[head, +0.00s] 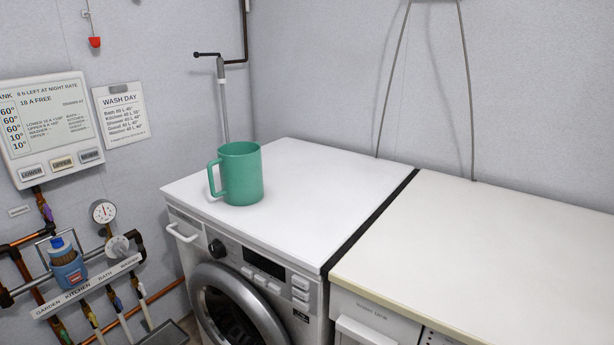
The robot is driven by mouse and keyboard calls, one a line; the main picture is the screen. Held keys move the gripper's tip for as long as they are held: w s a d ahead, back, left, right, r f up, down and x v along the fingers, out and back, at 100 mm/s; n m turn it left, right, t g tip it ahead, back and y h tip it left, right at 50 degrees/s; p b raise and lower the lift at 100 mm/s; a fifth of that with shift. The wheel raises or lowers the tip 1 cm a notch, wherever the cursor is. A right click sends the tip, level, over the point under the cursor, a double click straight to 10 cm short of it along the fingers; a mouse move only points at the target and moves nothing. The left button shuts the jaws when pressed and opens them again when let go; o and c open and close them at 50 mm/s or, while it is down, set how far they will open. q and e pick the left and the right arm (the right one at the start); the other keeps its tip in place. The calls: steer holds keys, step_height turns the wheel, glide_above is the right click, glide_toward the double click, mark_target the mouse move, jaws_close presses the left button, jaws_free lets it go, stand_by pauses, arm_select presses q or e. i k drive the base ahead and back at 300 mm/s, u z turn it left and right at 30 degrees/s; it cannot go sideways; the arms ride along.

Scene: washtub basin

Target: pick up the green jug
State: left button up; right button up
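The green jug (243,175) stands upright on the white top of the washing machine (300,163), near its left front part. Its handle (214,179) is on its left side, facing the left edge of the top. Nothing touches the jug and its whole near side is visible. The inside of the jug is mostly hidden. Neither of my grippers shows in the head view.
A cream-topped unit (480,240) stands to the right, across a dark gap (372,222). Pipes, gauge (103,211) and labelled valves line the left wall. A cable (393,75) hangs behind. The machine top around the jug is clear.

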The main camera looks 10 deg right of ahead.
mark_target(240, 162)
steer(key=u, duration=1.2)
steer(key=i, duration=1.7)
steer(key=z, duration=0.05)
